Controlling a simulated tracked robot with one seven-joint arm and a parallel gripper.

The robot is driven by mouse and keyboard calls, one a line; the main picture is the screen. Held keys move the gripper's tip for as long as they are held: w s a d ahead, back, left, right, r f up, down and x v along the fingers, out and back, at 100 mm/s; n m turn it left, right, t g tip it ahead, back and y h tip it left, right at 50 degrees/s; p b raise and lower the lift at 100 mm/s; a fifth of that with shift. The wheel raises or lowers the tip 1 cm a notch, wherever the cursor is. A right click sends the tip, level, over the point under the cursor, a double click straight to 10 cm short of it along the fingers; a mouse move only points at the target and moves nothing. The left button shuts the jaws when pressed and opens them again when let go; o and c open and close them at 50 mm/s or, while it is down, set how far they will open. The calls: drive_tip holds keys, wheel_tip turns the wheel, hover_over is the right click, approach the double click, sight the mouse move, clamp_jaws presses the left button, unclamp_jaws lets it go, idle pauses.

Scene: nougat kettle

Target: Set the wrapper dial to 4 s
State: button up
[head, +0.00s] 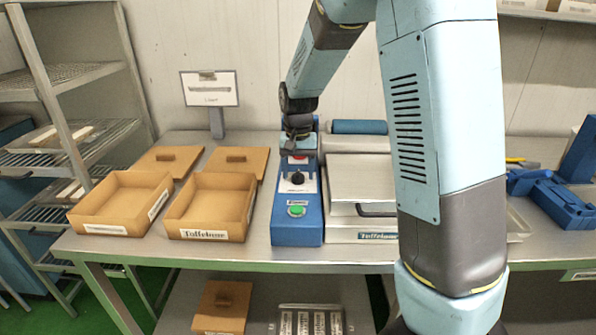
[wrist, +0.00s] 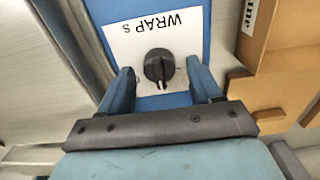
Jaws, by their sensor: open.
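The blue wrapper box (head: 284,226) stands on the steel table. On its top is a white panel (wrist: 133,46) that reads "WRAP s" upside down in the wrist view. The black dial (wrist: 153,62) sits on this panel; it also shows in the head view (head: 297,178). Its pointer ridge faces the bottom of the wrist view. No scale numbers are readable. My gripper (wrist: 160,72) is open, with one blue finger on each side of the dial in the wrist view. I cannot tell whether the fingers touch it. In the head view my gripper (head: 298,150) is over the box's far part.
A green button (head: 296,210) is near the box's front, and a red part (head: 298,157) is near my gripper. Open cardboard boxes (head: 118,203) (head: 208,206) stand left. A steel-topped machine (head: 360,182) stands close on the right.

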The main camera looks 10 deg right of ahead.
sight(299, 172)
wheel_tip(299, 172, up, 14)
drive_tip(key=shift+f, duration=0.25)
drive_tip(key=shift+r, duration=0.1)
idle(0.4)
drive_tip(key=s+d+r+n+t, duration=0.1)
drive_tip(key=s+d+r, duration=0.25)
drive_tip(key=s, duration=0.35)
drive_tip(key=s+d+r+t, duration=0.2)
drive_tip(key=s+d+r, duration=0.15)
drive_tip(key=s, duration=0.25)
drive_tip(key=s+d+f+t, duration=0.1)
drive_tip(key=s+d, duration=0.1)
drive_tip(key=s, duration=0.5)
drive_tip(key=s+d+f+n+t, duration=0.1)
drive_tip(key=s+d, duration=0.1)
drive_tip(key=s, duration=0.5)
drive_tip(key=shift+s+d+f+t, duration=0.2)
drive_tip(key=shift+s+f+t, duration=0.05)
drive_tip(key=shift+s+t, duration=0.1)
